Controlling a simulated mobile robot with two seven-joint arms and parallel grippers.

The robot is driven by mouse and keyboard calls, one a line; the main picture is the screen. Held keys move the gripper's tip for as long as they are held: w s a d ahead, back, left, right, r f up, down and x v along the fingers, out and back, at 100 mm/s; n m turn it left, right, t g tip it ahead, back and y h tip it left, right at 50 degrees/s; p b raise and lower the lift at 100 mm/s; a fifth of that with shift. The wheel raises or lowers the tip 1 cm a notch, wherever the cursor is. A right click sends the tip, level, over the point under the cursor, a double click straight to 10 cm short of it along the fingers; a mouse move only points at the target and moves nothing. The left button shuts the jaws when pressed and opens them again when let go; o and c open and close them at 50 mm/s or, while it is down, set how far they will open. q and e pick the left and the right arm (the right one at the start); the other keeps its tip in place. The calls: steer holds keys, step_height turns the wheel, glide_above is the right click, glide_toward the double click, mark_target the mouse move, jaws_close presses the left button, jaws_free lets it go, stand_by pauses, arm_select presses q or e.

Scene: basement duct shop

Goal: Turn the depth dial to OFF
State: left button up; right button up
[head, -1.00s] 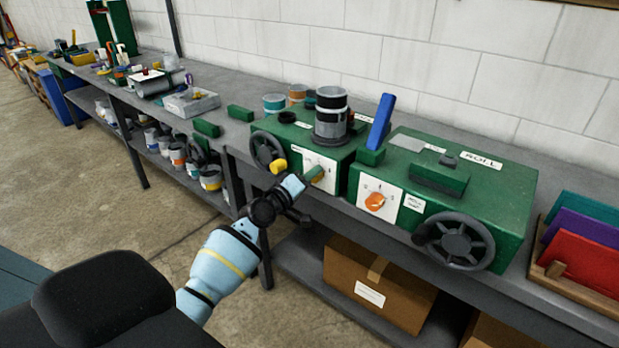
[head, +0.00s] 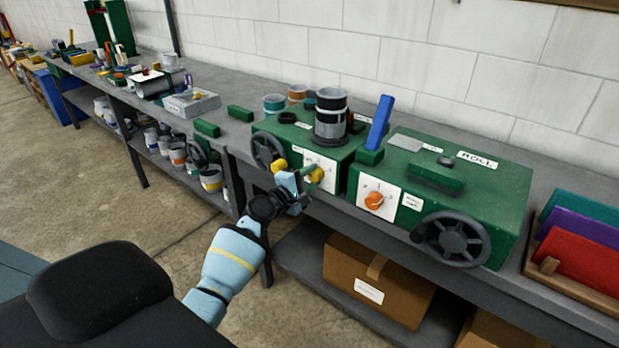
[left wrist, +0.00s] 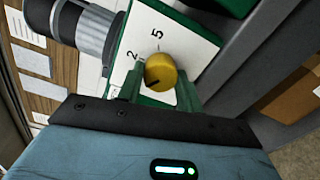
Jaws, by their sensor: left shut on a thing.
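A yellow dial (head: 316,175) sits on the white panel (head: 325,163) of the left green machine. My left gripper (head: 307,177) is at this panel, shut on the dial. The left wrist view shows the yellow dial (left wrist: 161,71) between the two green fingers (left wrist: 160,92). A dark pointer mark on the dial is turned to the picture's lower left. The numerals 2 and 5 show on the panel; the fingers hide part of it, and I cannot read an OFF mark. The right green machine has an orange dial (head: 374,200) on its own white panel, apart from my gripper.
Another handwheel (head: 454,238) is on the right machine (head: 490,195). A cardboard box (head: 372,280) sits on the lower shelf.

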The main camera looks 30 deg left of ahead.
arm_select(q)
steer(key=shift+n, duration=0.3)
steer(key=o, duration=1)
steer(key=shift+s+a+r+p, duration=0.1)
steer(key=shift+s+a+p, duration=0.15)
steer(key=shift+s, duration=1.7)
steer(key=shift+s+a+p, duration=0.1)
steer(key=shift+s+p, duration=0.1)
steer(key=shift+s, duration=1.75)
